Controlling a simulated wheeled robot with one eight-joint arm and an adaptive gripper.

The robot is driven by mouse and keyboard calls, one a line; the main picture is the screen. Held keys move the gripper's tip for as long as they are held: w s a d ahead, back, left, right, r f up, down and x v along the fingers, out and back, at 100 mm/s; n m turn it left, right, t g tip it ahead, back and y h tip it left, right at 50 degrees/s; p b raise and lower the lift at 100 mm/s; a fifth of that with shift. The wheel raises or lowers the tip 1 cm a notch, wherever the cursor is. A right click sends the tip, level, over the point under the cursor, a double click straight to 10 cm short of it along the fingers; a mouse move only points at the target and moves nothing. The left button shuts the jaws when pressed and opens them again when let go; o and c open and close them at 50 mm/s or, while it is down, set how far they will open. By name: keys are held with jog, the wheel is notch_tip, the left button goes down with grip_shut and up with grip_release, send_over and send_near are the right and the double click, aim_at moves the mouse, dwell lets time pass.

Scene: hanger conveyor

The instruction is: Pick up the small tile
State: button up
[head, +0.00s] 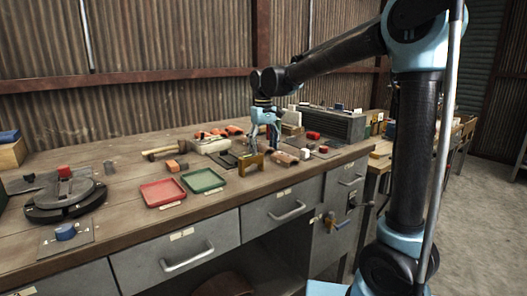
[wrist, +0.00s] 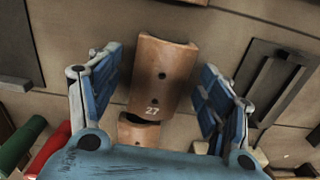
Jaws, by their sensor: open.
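A curved tan-brown tile (wrist: 164,68) with two dark holes and the number 27 lies between my spread fingers in the wrist view. A second, shorter-looking curved piece (wrist: 138,131) of the same colour shows just below it, partly hidden by my gripper's body. I cannot tell which is the small tile. My gripper (wrist: 156,66) is open, with a gap between each finger and the numbered tile. In the head view my gripper (head: 265,143) points down over the bench, close to a brown piece (head: 284,158) and a brass-coloured block (head: 251,164).
The wooden bench (head: 130,190) also holds a red tray (head: 163,192), a green tray (head: 203,180), a hammer (head: 166,150) and a dark round turntable (head: 65,203). A grey ribbed box (head: 335,124) stands behind right. In the wrist view a dark slotted plate (wrist: 275,85) lies at right.

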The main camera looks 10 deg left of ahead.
jog(key=c, duration=1.2)
